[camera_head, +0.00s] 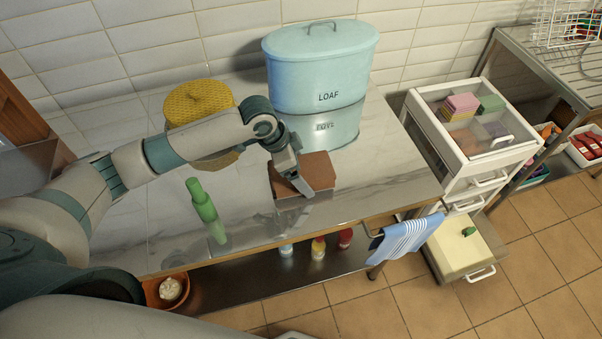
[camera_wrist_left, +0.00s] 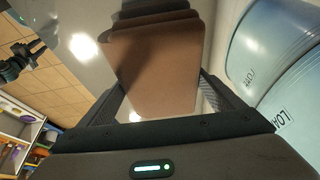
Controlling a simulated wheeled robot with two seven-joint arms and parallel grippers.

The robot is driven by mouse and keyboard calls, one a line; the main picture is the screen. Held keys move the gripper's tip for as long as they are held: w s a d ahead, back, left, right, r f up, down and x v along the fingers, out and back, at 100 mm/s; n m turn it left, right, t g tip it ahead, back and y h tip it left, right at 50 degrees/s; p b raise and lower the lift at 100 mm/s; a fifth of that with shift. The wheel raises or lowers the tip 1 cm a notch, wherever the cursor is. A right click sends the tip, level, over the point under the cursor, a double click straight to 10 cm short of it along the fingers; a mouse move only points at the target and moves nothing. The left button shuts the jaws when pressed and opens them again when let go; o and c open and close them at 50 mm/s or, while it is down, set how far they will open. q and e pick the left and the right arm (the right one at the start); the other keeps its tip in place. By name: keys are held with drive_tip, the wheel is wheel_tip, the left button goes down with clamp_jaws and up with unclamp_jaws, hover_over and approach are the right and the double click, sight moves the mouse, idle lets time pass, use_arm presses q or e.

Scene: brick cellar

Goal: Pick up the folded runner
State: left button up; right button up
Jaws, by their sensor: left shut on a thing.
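The folded runner (camera_head: 318,170) is a brown, flat, layered bundle at the right part of the marble counter, in front of the blue bins. My left gripper (camera_head: 297,184) reaches down over it from the left and is shut on it. In the left wrist view the runner (camera_wrist_left: 155,62) lies between the two fingers, its layers stacked toward the top of the picture. I cannot tell whether its underside touches the counter.
The blue LOAF bin (camera_head: 318,70) stands on another bin (camera_head: 335,125) behind the runner. A yellow woven basket (camera_head: 195,103) is behind my left arm. A green bottle (camera_head: 203,205) stands left of the runner. A striped towel (camera_head: 405,237) hangs at the counter's right front.

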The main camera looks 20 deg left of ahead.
sight(310, 168)
use_arm(q)
drive_tip(key=r, duration=0.1)
drive_tip(key=r+b, duration=0.1)
drive_tip(key=d+r, duration=0.1)
drive_tip(key=shift+w+r+b, duration=0.2)
drive_tip(key=shift+w+b, duration=0.1)
drive_tip(key=w+d+r+b, duration=0.3)
drive_tip(key=d+r, duration=0.3)
drive_tip(key=d, duration=0.3)
drive_tip(key=shift+w+d+r, duration=0.25)
drive_tip(key=shift+w+r, duration=0.05)
drive_tip(key=shift+w, duration=0.6)
